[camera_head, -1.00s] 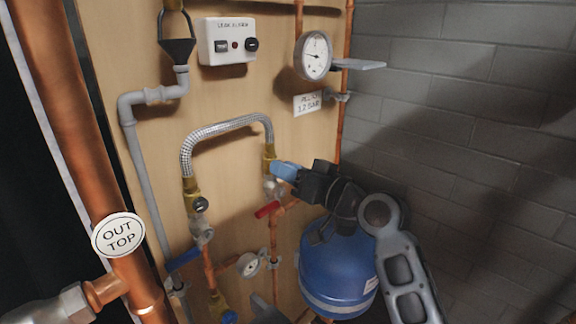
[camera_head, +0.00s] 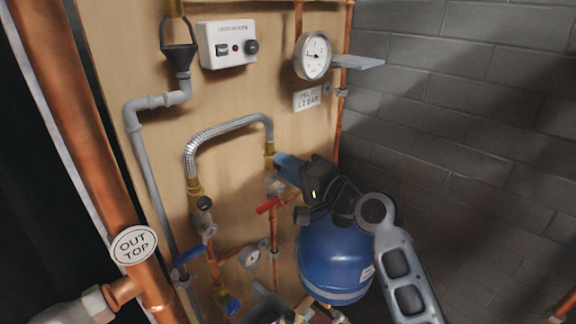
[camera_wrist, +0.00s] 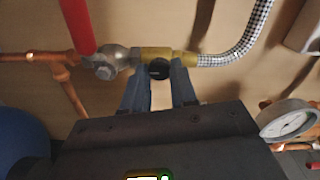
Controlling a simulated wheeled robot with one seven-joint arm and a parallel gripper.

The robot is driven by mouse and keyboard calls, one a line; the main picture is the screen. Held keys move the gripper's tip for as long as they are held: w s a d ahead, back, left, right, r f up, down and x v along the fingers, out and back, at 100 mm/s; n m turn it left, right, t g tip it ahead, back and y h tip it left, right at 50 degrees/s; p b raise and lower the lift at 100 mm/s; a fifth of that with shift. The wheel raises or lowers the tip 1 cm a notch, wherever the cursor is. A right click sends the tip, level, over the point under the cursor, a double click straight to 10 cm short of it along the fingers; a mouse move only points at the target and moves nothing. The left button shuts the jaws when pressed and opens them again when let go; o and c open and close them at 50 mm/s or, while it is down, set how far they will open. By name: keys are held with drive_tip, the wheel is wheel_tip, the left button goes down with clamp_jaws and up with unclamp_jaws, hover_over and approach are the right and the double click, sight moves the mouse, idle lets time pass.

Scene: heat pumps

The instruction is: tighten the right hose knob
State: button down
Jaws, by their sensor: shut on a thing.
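The right hose knob (camera_wrist: 159,68) is a small black knob on a brass fitting at the right end of the braided hose. In the wrist view it sits between the blue fingers of my gripper (camera_wrist: 160,85), which are closed around it. In the head view my gripper (camera_head: 284,166) reaches the right brass fitting (camera_head: 269,155) from the right and hides the knob. The braided hose (camera_head: 225,130) arches over to the left brass fitting, where a second black knob (camera_head: 204,202) shows.
A red lever (camera_head: 268,205) is just below the right fitting, and a blue lever (camera_head: 188,255) is lower left. A blue tank (camera_head: 334,262) stands below my arm. A grey block wall (camera_head: 480,120) is at right.

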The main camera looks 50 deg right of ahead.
drive_tip(key=shift+f+m, duration=0.15)
drive_tip(key=shift+m, duration=8.95)
drive_tip(key=c, duration=0.9)
unclamp_jaws()
drive_tip(key=shift+s, duration=0.1)
drive_tip(key=s+b, duration=0.1)
drive_tip(key=s, duration=0.6)
drive_tip(key=shift+s, duration=0.35)
